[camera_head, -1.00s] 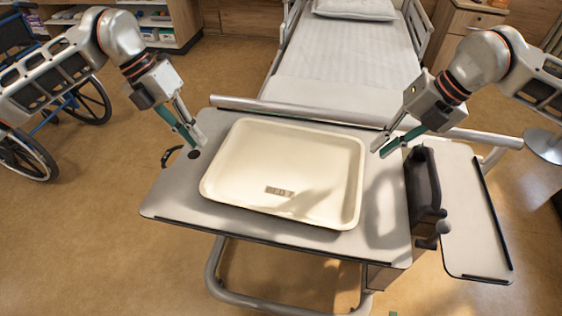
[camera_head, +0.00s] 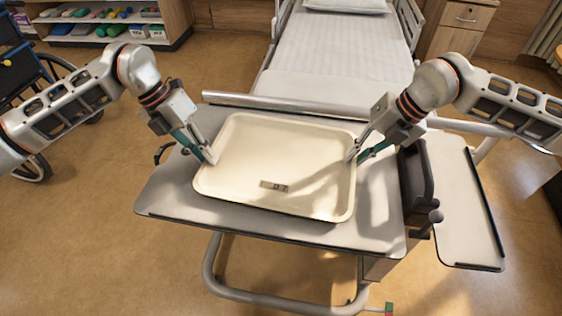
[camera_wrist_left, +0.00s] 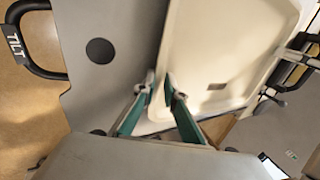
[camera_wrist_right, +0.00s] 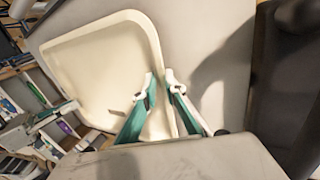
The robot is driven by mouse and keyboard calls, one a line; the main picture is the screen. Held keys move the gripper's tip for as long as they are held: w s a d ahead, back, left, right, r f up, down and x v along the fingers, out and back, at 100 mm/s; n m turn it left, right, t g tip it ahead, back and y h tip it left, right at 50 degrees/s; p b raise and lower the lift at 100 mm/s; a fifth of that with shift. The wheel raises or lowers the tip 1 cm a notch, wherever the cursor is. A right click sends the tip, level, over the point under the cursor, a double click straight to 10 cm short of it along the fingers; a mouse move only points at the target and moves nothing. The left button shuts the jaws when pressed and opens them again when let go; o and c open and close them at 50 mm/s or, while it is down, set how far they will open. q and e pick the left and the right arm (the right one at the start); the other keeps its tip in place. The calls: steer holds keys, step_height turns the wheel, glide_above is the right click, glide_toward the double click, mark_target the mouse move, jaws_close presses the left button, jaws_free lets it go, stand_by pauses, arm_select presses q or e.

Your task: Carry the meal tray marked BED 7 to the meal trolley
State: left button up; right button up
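The cream meal tray (camera_head: 240,185) lies flat on the grey overbed table. Its small label (camera_head: 273,185) is too small to read fully but seems to end in 7. My left gripper (camera_head: 211,160) is at the tray's left rim; in the left wrist view its fingertips (camera_wrist_left: 160,85) stand either side of the rim with a narrow gap. My right gripper (camera_head: 356,157) is at the right rim; in the right wrist view its fingertips (camera_wrist_right: 160,80) also straddle the rim, slightly apart. Neither clearly clamps it. No meal trolley is in view.
The overbed table (camera_head: 165,205) has a black handle unit (camera_head: 415,175) and a side leaf (camera_head: 460,200) at right. A bed (camera_head: 340,55) stands behind it. A wheelchair (camera_head: 45,80) and shelves (camera_head: 105,30) are at left. Floor at the front left is clear.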

steer(key=shift+f, duration=0.1)
arm_select(q)
jaws_close()
arm_select(e)
jaws_close()
arm_select(q)
steer(key=shift+r, duration=0.1)
arm_select(e)
steer(key=shift+r, duration=0.2)
